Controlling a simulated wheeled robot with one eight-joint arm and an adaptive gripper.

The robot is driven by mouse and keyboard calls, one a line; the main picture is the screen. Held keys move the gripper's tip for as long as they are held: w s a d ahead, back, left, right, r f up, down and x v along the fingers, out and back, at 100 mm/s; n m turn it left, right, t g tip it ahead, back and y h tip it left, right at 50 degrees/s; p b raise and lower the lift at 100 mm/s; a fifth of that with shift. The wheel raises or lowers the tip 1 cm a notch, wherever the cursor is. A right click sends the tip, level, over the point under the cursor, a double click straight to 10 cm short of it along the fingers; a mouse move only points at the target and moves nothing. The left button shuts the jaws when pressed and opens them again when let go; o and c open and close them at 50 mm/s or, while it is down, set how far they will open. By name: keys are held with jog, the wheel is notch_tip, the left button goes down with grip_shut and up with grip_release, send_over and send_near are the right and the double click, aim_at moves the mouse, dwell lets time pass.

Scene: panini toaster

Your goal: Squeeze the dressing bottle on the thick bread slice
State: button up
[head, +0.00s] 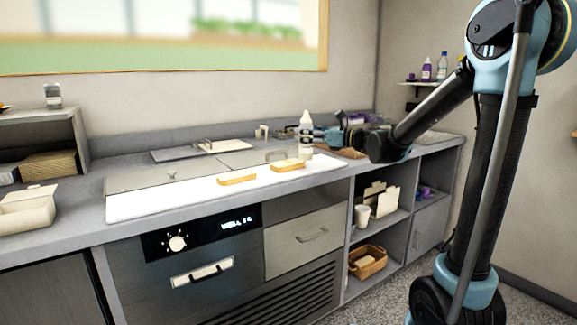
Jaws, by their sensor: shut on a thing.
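The white dressing bottle (306,122) is upright with its narrow tip pointing up. My gripper (308,136) comes in from the right and is shut on the bottle. The bottle is just behind and right of one bread slice (287,165), which lies on the white board (140,204). A second bread slice (237,179) lies on the board to the left, apart from the first. The right slice looks a little thicker, but both are small in view. Whether the bottle's base touches the counter is hard to tell.
A flat grey-white plate (222,147) lies at the back of the counter. A wicker basket (367,261) and a white cup (361,216) are in the open shelves below. The board's left part is clear.

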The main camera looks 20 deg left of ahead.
notch_tip(320, 180, up, 8)
jog(key=d, duration=0.2)
jog(key=shift+s+d+f, duration=0.2)
jog(key=shift+s+d, duration=0.1)
jog(key=shift+d, duration=0.1)
